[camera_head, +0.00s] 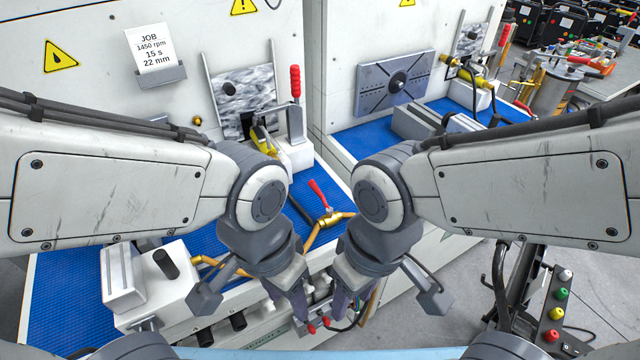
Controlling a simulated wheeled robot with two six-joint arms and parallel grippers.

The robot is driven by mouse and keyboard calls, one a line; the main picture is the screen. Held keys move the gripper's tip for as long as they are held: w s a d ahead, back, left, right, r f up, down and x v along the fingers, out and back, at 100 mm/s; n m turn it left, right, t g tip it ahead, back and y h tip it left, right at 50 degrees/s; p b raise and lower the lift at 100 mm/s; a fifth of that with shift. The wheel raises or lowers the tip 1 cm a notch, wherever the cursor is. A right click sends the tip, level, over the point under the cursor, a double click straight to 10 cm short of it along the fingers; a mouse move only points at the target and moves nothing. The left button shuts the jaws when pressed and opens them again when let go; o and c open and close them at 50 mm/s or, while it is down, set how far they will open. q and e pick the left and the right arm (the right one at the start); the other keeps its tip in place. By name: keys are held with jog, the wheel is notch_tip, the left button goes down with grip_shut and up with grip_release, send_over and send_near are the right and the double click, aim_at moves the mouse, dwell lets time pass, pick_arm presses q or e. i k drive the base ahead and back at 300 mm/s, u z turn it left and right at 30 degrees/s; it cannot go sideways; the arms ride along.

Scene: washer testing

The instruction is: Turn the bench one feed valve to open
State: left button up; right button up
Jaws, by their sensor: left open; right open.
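A brass valve (330,219) with a red lever (319,193) sits on a pipe at the front right of the near blue bench (70,292). The lever slants up and left from the valve body. My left gripper (290,298) is open, pointing down in front of the bench, below and left of the valve. My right gripper (347,298) is open, also pointing down, below and slightly right of the valve. Neither gripper touches the lever. My wrists and fingers hide part of the bench front and the pipe.
A red-handled clamp (296,100) stands behind the valve. A white unit with a black knob (165,262) is at the left. Small red-tipped fittings (318,326) show below my grippers. A second blue bench (375,138) lies to the right. A panel of coloured buttons (558,310) stands lower right.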

aim_at(329, 210)
jog(key=k, duration=0.65)
jog(key=z, duration=0.65)
jog(key=i, duration=1.25)
jog(key=u, duration=0.5)
